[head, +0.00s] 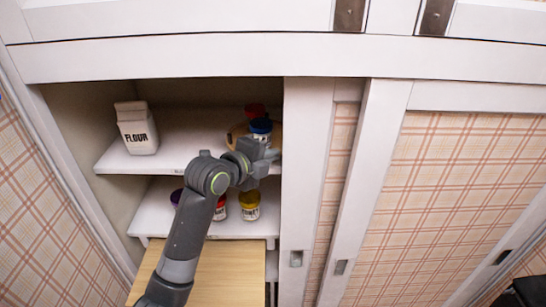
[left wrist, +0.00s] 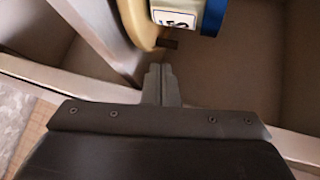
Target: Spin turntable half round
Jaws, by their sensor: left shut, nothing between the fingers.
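The turntable (head: 233,134) is a round wooden disc on the upper shelf, mostly hidden behind my left gripper and the jars. Its pale rim (left wrist: 138,28) shows at the top of the left wrist view, with a small dark peg (left wrist: 168,44) at its edge. A jar with a blue lid (head: 261,125) and a red-lidded one (head: 254,110) stand on it. The labelled jar (left wrist: 176,14) also shows in the left wrist view. My left gripper (head: 270,152) is shut and empty; its fingertips (left wrist: 160,70) are close to the peg, seemingly apart from it. My right gripper is out of view.
A flour bag (head: 137,128) stands on the upper shelf at the left. Lower down are a yellow-lidded jar (head: 249,205) and a red jar (head: 220,208). A cabinet post (head: 303,190) and sliding plaid doors (head: 440,180) bound the opening on the right.

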